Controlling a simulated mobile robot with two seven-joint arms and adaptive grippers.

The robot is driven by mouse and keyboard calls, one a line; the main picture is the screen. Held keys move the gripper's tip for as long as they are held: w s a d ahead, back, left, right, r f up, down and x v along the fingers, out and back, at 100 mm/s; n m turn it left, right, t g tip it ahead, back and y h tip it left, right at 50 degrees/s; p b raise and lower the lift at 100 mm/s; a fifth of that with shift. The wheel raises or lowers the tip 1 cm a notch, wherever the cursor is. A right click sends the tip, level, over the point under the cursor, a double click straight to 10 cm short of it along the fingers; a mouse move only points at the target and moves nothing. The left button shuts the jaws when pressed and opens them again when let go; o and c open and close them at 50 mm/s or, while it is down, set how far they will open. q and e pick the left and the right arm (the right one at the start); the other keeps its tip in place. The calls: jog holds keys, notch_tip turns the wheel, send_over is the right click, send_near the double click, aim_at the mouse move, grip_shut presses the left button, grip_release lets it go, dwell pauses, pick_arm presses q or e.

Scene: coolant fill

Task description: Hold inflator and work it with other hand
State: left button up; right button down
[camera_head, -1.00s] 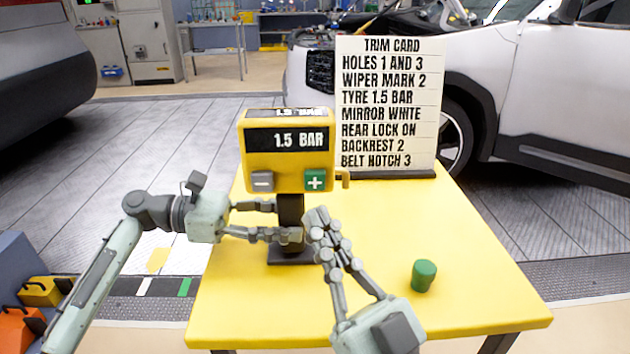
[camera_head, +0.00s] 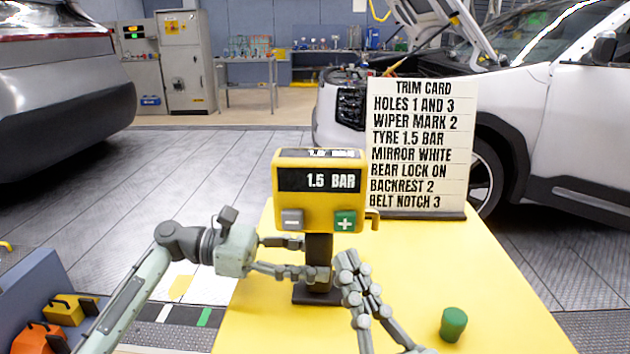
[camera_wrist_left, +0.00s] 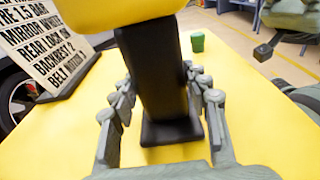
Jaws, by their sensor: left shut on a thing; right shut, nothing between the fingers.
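The yellow inflator (camera_head: 319,206) stands upright on the yellow table on a black post and foot. Its display reads 1.5 BAR, with a grey minus button (camera_head: 292,219) and a green plus button (camera_head: 345,221) below. My left gripper (camera_head: 312,260) comes in from the left and is shut around the black post. In the left wrist view the post (camera_wrist_left: 155,75) stands between its fingers (camera_wrist_left: 160,112). My right gripper (camera_head: 347,264) is shut and empty, its fingertips just right of the post and below the plus button, apparently apart from the button.
A trim card (camera_head: 419,150) reading TYRE 1.5 BAR stands behind the inflator. A green cap-like cylinder (camera_head: 453,324) sits on the table (camera_head: 500,285) at right. A white car with raised bonnet is behind. The table's right part is mostly clear.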

dwell(0.3)
pick_arm(q)
jog(key=o, duration=1.1)
jog(key=shift+a, duration=0.1)
jog(key=a, duration=0.4)
jog(key=a+r, duration=0.1)
jog(key=a, duration=0.6)
jog(key=shift+a+r, duration=0.15)
jog(key=shift+a, duration=0.25)
jog(key=shift+d, duration=0.1)
jog(key=d, duration=0.8)
jog(key=d+f, duration=0.1)
jog(key=d, duration=0.3)
jog(key=shift+f, duration=0.1)
jog(key=shift+a, duration=0.1)
pick_arm(e)
jog(key=shift+w, duration=0.7)
